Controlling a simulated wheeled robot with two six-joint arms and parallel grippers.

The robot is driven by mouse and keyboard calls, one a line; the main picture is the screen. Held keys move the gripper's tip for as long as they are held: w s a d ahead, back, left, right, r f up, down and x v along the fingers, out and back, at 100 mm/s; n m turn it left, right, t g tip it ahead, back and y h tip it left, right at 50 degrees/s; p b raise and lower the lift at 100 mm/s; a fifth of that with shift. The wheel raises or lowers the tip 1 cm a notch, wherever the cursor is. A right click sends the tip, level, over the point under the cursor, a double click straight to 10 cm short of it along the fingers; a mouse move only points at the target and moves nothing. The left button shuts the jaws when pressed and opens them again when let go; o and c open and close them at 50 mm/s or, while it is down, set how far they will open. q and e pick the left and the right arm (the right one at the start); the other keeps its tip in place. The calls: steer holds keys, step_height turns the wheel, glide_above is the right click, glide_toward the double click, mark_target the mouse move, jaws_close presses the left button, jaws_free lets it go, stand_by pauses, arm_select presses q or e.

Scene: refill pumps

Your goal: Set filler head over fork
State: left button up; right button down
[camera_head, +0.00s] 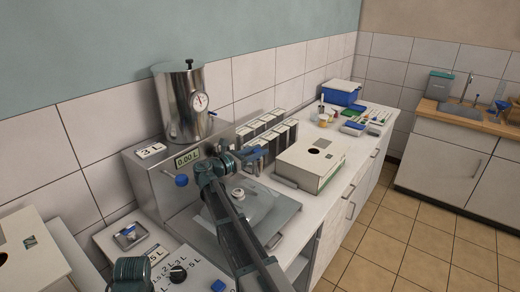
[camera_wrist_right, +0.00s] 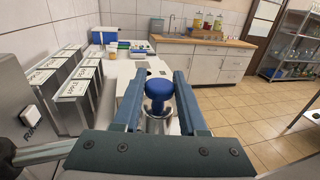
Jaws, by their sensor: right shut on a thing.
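My right gripper (camera_head: 262,153) is at the front of the steel filling machine (camera_head: 150,180), reaching to the right. In the wrist view its two blue-grey fingers (camera_wrist_right: 159,98) stand either side of the filler head, a round blue knob (camera_wrist_right: 158,88) on a steel body (camera_wrist_right: 157,124), and hold it. I cannot make out the fork; the arm and gripper cover part of the machine front. My left gripper is not in view.
A steel tank with a gauge (camera_head: 180,105) stands on the machine; the display (camera_head: 187,159) reads 0.00 L. Several dark, white-topped containers (camera_head: 268,130) line the wall. A white box with a black hole (camera_head: 313,160) stands right of the platform.

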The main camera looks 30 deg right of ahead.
steer(key=shift+s+a, duration=0.1)
steer(key=shift+a, duration=0.1)
stand_by(0.3)
steer(key=shift+c, duration=2.3)
jaws_free()
steer(key=shift+r+p, duration=0.3)
steer(key=shift+p, duration=0.05)
step_height(320, 180, up, 4)
steer(key=p, duration=0.3)
steer(key=shift+f, duration=0.2)
steer(key=s+a+p, duration=0.1)
steer(key=s+a, duration=0.7)
steer(key=s, duration=0.5)
steer(key=shift+s+r, duration=0.35)
steer(key=shift+s, duration=0.05)
